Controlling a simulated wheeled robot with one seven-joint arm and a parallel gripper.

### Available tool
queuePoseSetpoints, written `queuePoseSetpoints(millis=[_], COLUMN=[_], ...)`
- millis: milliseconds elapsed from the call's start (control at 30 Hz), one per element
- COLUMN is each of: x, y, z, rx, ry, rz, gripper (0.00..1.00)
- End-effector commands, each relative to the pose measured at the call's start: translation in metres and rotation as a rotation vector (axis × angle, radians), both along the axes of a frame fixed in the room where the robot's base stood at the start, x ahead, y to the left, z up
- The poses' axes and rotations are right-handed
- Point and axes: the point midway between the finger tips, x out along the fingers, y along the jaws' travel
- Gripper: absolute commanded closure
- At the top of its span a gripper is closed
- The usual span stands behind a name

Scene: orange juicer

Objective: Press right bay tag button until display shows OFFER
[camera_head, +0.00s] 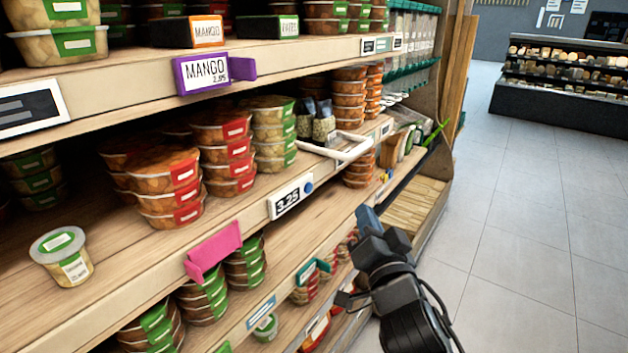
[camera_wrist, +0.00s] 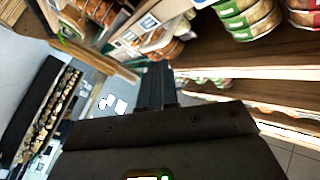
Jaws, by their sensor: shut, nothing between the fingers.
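A white-framed electronic shelf tag (camera_head: 289,201) on the middle shelf edge reads 3.25 in the head view. A round blue button (camera_head: 309,187) sits at its right end. My gripper (camera_head: 367,217) is shut and empty, to the right of this tag, in front of the shelving and apart from the button. In the wrist view my gripper (camera_wrist: 156,84) shows its closed fingers in the middle, with nothing between them. A smaller pale tag (camera_head: 385,129) sits farther right along the same shelf edge; its text is too small to read.
A purple MANGO sign (camera_head: 205,74) and a pink clip (camera_head: 213,250) stick out from the shelf edges. Stacked tubs (camera_head: 229,154) fill the shelves. The tiled aisle (camera_head: 540,230) at right is clear.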

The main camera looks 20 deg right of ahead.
Motion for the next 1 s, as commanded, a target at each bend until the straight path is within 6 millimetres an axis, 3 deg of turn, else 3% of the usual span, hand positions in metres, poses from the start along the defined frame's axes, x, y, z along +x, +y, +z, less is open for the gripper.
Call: queuePoseSetpoints(millis=[567, 1000], x=[0.009, 0.052], y=[0.002, 0.033], z=[0.006, 0.006], rx=[0.008, 0.007], ry=[-0.008, -0.010], rz=[-0.003, -0.003], gripper=[1.00, 1.00])
